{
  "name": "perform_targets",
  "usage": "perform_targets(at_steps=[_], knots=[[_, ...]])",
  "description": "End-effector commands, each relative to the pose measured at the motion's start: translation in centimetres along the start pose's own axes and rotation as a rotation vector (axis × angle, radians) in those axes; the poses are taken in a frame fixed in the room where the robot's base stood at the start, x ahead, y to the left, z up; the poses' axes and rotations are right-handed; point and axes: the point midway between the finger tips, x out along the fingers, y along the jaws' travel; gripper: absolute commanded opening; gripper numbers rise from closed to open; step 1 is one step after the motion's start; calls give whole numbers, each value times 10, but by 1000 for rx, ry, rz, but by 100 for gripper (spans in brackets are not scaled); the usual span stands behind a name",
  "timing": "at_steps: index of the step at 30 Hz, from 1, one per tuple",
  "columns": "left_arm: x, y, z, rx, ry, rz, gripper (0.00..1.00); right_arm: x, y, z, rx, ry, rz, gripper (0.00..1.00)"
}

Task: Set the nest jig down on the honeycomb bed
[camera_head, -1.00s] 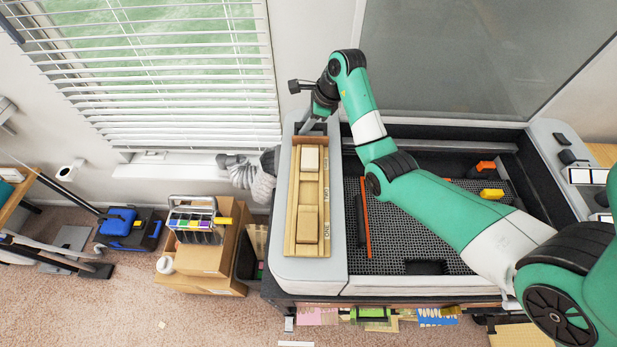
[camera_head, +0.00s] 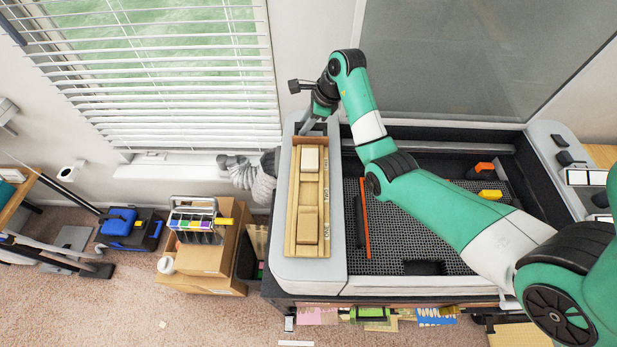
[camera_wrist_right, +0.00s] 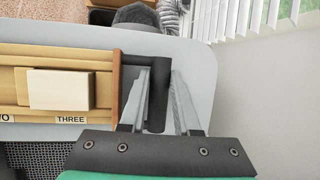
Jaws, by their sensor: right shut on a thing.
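The nest jig (camera_head: 309,189) is a long wooden tray with labelled nests, lying along the machine's pale grey left ledge, beside the honeycomb bed (camera_head: 395,225). Two pale wooden blocks sit in it, at the THREE and ONE ends; the THREE end also shows in the right wrist view (camera_wrist_right: 45,107). My right gripper (camera_head: 309,125) is at the jig's far end. In the right wrist view its fingers (camera_wrist_right: 160,85) are either side of the black upright handle at the jig's brown end plate, shut on it. The left gripper is out of view.
An orange-red strip (camera_head: 365,220) lies along the bed's left side. A yellow block (camera_head: 491,195) and an orange-and-black item (camera_head: 482,170) sit at the bed's right. My right arm crosses above the bed, whose front middle is mostly clear apart from a dark opening.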

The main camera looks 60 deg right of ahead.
Motion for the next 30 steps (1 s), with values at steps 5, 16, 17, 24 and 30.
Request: perform_targets(at_steps=[5, 16, 17, 24, 30], knots=[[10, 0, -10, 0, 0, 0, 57, -13, -3, 6, 0, -1, -1, 0], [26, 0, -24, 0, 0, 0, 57, -32, -7, 14, 0, -1, -1, 0], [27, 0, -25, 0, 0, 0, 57, -34, -8, 14, 0, -1, -1, 0], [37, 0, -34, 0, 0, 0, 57, -46, -10, 20, 0, -1, -1, 0], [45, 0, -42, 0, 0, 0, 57, -56, -12, 24, 0, -1, -1, 0]])
